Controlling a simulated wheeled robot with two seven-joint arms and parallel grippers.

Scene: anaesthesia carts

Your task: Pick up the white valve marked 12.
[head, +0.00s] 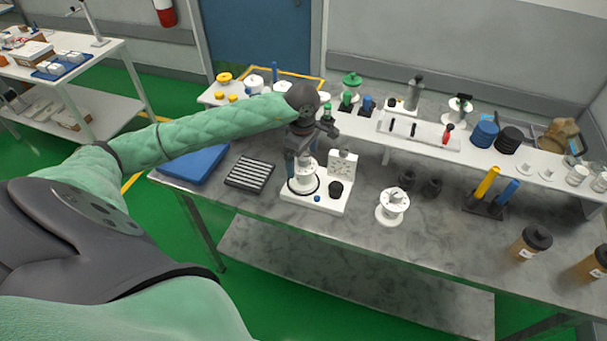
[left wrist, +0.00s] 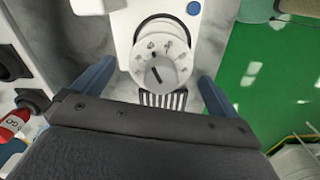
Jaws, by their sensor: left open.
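A white round valve (head: 303,179) with a dark ring at its foot stands on a white base plate (head: 325,203) on the grey bench. In the left wrist view the white valve (left wrist: 160,62) shows dark marks and a dark pointer line on its face; I cannot read a clear 12. My left gripper (head: 300,160) points down over it and is open. In the left wrist view its two blue-grey fingers (left wrist: 153,86) stand on either side of the valve's near part, with no clear contact. A second white round piece (head: 393,207) stands to the right, its marking unreadable. My right gripper is not in view.
A black knob (head: 336,188) and a small blue button (head: 317,198) sit on the base plate. A slotted black rack (head: 250,173) and a blue tray (head: 193,165) lie left. Blue and yellow cylinders (head: 487,182) stand right. A raised shelf (head: 400,145) runs behind.

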